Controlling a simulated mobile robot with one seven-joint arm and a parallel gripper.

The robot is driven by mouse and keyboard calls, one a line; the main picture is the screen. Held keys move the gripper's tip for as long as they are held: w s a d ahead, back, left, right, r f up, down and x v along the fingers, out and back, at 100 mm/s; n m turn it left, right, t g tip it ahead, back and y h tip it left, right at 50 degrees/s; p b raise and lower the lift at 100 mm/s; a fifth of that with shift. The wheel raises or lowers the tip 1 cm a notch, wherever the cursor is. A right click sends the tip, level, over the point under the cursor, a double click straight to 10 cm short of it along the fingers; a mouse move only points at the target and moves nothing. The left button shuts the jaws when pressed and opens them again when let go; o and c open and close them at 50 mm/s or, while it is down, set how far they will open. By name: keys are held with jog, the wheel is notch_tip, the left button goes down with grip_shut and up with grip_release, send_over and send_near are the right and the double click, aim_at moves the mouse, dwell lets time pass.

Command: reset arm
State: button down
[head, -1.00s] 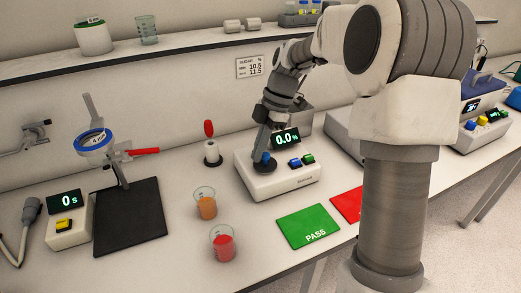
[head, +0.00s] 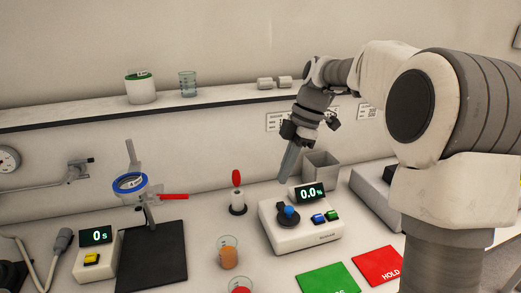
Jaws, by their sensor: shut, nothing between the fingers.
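My gripper (head: 287,171) points down and is shut and empty. It hangs in the air above and behind the white meter (head: 302,233), apart from it. The meter's display (head: 312,193) reads 0.0 %. It has a dark round port with a blue knob (head: 289,212) and blue and green buttons. My arm reaches in from the right at shelf height.
Beakers of orange juice (head: 228,257) and red juice (head: 241,290) stand at the front. A green mat (head: 328,279) and a red HOLD mat (head: 378,266) lie right of them. A grey bin (head: 321,166) stands behind the meter. A shelf (head: 220,101) runs along the wall.

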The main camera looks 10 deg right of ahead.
jog(key=s+d+r+m+t+h+p, duration=0.1)
jog(key=s+m+t, duration=0.2)
jog(key=s+m, duration=0.7)
jog(key=s+d+r+m+t+h+p, duration=0.1)
jog(key=s+r+m+t+h+p, duration=0.1)
jog(key=s+m, duration=0.8)
jog(key=s+t, duration=0.1)
jog(key=s, duration=0.4)
jog(key=shift+h, duration=0.3)
jog(key=shift+d, duration=0.2)
